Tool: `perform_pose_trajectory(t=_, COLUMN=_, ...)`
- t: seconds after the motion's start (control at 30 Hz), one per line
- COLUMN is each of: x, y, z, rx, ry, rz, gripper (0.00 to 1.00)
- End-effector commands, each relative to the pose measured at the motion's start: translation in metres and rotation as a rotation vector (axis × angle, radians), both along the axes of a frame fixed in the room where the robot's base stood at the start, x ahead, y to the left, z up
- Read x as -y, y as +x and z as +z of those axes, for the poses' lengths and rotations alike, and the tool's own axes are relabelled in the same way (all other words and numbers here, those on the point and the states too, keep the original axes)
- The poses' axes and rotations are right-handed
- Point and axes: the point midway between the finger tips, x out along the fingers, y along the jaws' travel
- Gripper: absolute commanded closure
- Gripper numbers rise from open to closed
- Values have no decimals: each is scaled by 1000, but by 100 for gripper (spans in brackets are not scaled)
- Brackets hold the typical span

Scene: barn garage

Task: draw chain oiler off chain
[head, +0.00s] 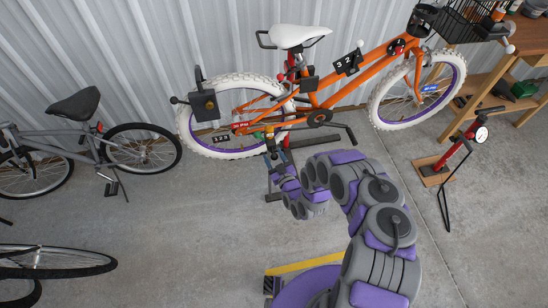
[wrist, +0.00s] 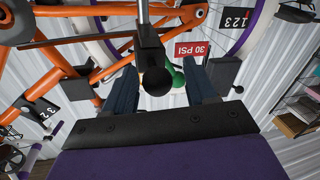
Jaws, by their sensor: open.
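The orange bike (head: 345,90) with white tyres stands by the corrugated wall, its chain side toward me. My gripper (head: 274,150) is at the low rear of the bike, near the chain and the rear wheel. In the wrist view my gripper (wrist: 163,82) is open, with two dark blue fingers spread apart. A small green thing (wrist: 178,77), probably the chain oiler, shows between the fingers, partly hidden. A black round-ended part (wrist: 154,80) on a metal rod stands in front of it. I cannot tell whether either finger touches the green thing.
A red floor pump (head: 455,155) stands at the right, beside a wooden bench (head: 525,40). A grey bike (head: 75,135) is at the left, with another wheel (head: 50,262) below it. A red 30 PSI tag (wrist: 191,50) hangs close to the fingers.

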Motion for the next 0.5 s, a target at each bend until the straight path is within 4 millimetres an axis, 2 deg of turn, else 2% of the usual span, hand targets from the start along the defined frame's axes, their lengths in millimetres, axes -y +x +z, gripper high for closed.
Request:
perform_pose_trajectory(t=0.27, x=4, y=-6, z=0, rx=1, ry=-1, rz=-1, gripper=44)
perform_pose_trajectory(t=0.5, x=23, y=-42, z=-1, rx=-5, ry=-3, rz=-2, gripper=44)
